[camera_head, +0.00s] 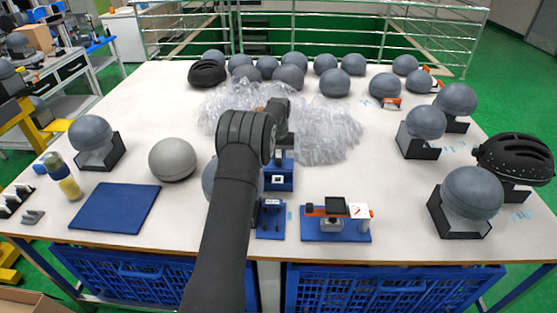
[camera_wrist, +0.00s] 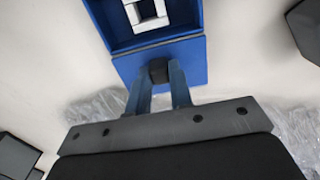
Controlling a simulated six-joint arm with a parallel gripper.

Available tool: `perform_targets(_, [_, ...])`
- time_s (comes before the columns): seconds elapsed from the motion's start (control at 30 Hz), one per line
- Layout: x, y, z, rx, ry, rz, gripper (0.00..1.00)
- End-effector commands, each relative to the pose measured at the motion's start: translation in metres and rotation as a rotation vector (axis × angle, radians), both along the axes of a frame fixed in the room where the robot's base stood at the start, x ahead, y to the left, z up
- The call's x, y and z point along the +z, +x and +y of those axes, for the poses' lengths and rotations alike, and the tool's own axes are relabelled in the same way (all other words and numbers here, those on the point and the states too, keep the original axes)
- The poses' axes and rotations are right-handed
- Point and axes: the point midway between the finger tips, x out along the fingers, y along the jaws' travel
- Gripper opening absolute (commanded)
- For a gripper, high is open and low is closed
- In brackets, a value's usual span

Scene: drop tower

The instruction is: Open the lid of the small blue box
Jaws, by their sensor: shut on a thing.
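The small blue box (camera_head: 278,187) stands on the table just right of my arm. It is open at the top, and a white square frame (camera_wrist: 147,14) shows inside it. Its blue lid (camera_wrist: 192,56) is swung away from the opening and adjoins one edge of the box (camera_wrist: 203,20) in the wrist view. My gripper (camera_wrist: 159,75) is shut on a black knob (camera_wrist: 158,68) on the lid. In the head view, my wrist and the lid overlap, so the grip there is partly hidden.
Crumpled clear plastic (camera_head: 325,130) lies behind the box. A blue-based fixture (camera_head: 336,228) and a small blue stand (camera_head: 270,220) are in front. Grey domes, including one at left (camera_head: 172,160), surround the area. A dark blue mat (camera_head: 115,207) lies at front left.

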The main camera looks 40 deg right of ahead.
Motion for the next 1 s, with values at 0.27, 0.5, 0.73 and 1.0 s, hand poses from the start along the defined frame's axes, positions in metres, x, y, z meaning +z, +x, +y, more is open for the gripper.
perform_targets(0.27, [0.001,0.0,0.0,0.0,-0.001,-0.001,0.42])
perform_targets(0.5, [0.001,0.0,0.0,0.0,-0.001,-0.001,0.42])
perform_targets(0.73, [0.027,0.0,-0.001,0.0,-0.004,-0.004,0.42])
perform_targets(1.0, [0.093,0.0,0.0,0.0,-0.004,-0.003,0.42])
